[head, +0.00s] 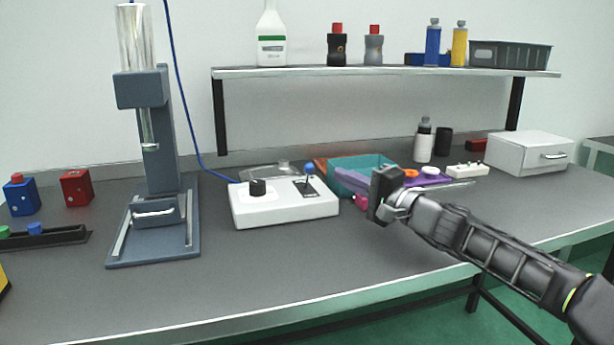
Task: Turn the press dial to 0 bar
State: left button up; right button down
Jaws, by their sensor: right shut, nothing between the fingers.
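A white control box (284,210) stands on the grey bench, just right of the press. It carries a black round dial (258,187) on its left half and a lever with a blue ball (309,170) on its right half. The dial's marks are too small to read. The blue-grey press (157,160) stands to the left, with a blue cable running up from the box. My right gripper (378,199) is shut and empty, right of the box and apart from it. My left gripper is not in view.
A teal bin (350,176) and a purple tray (432,178) lie behind my right gripper. A white drawer box (530,153) stands at the far right. A shelf (390,72) with bottles spans the back. The bench in front of the control box is clear.

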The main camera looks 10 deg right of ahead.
aim_at(257, 188)
jog(key=k, duration=1)
